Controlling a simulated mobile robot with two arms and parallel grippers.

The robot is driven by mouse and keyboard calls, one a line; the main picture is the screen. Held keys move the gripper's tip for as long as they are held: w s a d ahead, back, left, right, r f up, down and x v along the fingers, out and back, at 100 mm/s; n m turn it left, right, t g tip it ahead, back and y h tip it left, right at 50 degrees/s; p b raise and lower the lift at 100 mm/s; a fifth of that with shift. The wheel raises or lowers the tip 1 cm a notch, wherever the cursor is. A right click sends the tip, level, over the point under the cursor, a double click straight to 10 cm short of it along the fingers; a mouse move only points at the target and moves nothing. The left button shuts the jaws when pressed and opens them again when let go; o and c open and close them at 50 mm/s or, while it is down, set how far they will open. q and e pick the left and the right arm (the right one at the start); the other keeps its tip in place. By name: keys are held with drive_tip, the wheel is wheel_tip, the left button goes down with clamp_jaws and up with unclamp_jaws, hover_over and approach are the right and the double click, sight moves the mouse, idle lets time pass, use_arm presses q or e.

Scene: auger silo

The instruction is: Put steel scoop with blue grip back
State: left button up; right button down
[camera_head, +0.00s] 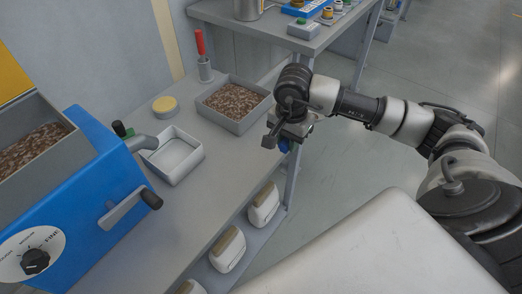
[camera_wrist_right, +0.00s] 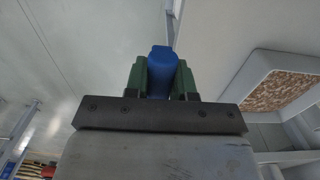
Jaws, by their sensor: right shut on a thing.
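My right gripper (camera_head: 282,139) is beyond the right edge of the workbench, beside the tray of brown pellets. In the wrist view, the green fingers of this gripper (camera_wrist_right: 160,78) are shut on the blue grip (camera_wrist_right: 158,70) of the scoop. The blue grip also shows as a small patch below the wrist in the head view (camera_head: 284,147). The scoop's steel part cannot be made out clearly in either view. My left gripper is out of view.
The pellet tray (camera_head: 218,119) stands on the workbench (camera_head: 185,200). Nearby are an empty pale tray (camera_head: 176,174), a yellow disc (camera_head: 165,104) and a red-handled tool (camera_head: 200,43) in a grey holder (camera_head: 205,70). A blue machine (camera_head: 100,200) fills the left. White containers (camera_head: 228,252) sit below.

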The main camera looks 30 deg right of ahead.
sight(256, 158)
drive_tip(key=w+a+f, duration=0.2)
drive_tip(key=w+a, duration=0.1)
drive_tip(key=shift+w+f, duration=0.1)
drive_tip(key=shift+w, duration=0.15)
drive_tip(key=w+a+f, duration=0.2)
drive_tip(key=w, duration=0.1)
drive_tip(key=shift+w+f+p, duration=0.15)
drive_tip(key=shift+f+p, duration=0.1)
drive_tip(key=shift+p, duration=0.05)
drive_tip(key=shift+w+f, duration=0.15)
drive_tip(key=shift+f, duration=0.25)
wheel_tip(256, 158, down, 3)
drive_tip(key=shift+f, duration=0.4)
drive_tip(key=c, duration=0.9)
unclamp_jaws()
drive_tip(key=shift+c, duration=0.2)
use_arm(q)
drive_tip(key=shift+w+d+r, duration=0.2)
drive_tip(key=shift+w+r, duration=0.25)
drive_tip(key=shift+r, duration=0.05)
